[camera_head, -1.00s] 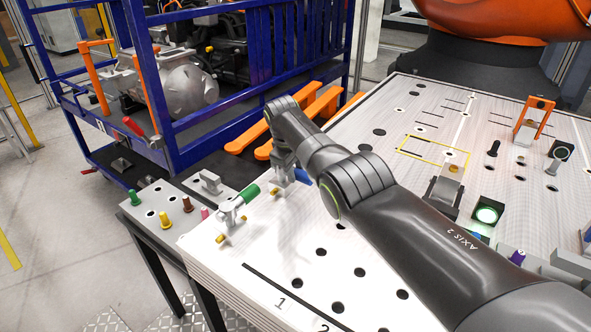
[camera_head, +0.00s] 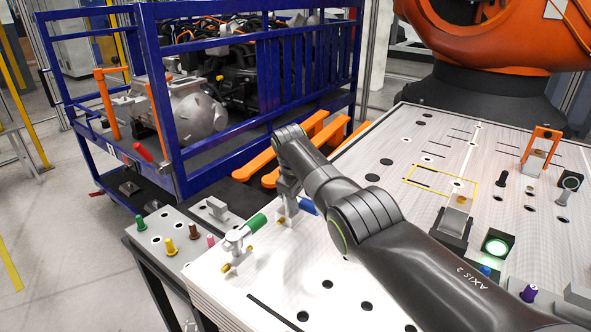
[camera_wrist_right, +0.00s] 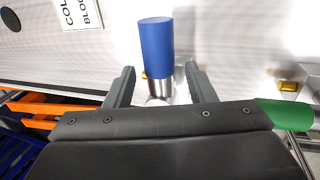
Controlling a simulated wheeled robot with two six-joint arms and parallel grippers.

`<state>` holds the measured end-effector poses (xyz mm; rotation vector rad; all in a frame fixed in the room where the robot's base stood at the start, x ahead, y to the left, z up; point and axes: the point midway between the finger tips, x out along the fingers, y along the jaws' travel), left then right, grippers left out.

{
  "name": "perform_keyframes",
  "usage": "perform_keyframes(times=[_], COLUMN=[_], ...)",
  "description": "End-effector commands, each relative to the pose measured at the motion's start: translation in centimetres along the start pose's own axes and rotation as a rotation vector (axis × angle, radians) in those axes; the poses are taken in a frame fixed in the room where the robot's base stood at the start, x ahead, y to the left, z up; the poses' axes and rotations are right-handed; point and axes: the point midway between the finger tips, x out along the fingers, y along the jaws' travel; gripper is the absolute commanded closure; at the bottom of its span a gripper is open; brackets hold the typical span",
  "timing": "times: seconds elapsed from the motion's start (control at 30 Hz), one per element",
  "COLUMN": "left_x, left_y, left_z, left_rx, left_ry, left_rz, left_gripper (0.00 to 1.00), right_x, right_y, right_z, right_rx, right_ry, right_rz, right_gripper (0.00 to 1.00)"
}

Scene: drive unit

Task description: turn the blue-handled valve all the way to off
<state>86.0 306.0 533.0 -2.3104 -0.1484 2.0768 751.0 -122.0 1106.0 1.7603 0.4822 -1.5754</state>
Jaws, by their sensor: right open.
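The blue-handled valve (camera_head: 308,206) is on the left part of the white worktable, partly hidden behind my right arm. In the right wrist view its blue cylindrical handle (camera_wrist_right: 157,50) points away from the silver stem, up in the picture. My right gripper (camera_head: 287,208) is down at this valve in the head view. In the wrist view the open right gripper (camera_wrist_right: 161,85) has one finger on each side of the handle's silver lower end, with a gap showing on both sides. A green-handled valve (camera_head: 243,232) stands just left; its handle (camera_wrist_right: 285,113) shows at the right of the wrist view.
Orange bars (camera_head: 298,150) and a blue cart (camera_head: 178,165) are beyond the table's left edge. A small side table (camera_head: 165,240) with coloured pegs is left. A green-lit button (camera_head: 497,246) and fixtures are right. A large orange robot (camera_head: 480,35) is behind.

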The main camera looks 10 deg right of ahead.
Motion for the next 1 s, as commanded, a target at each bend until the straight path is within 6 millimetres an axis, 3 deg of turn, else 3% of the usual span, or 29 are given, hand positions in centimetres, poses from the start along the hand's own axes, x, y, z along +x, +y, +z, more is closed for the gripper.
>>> perform_keyframes(times=[0.17,0.7,1.0], left_x=[-0.9,2.7,3.0], left_y=[-0.1,0.3,0.3], left_z=[-0.1,0.3,0.3], left_rx=[0.0,0.0,0.0], left_ry=[0.0,0.0,0.0], left_rz=[0.0,0.0,0.0], left_gripper=[0.64,0.64,0.64], right_x=[-2.2,-13.7,-16.5], right_y=[0.0,-0.1,-0.1], right_z=[0.0,0.0,0.0], right_rx=[0.0,0.0,0.0], right_ry=[0.002,0.002,-0.001], right_rz=[0.0,0.002,-0.001], right_gripper=[0.5,0.5,0.5])
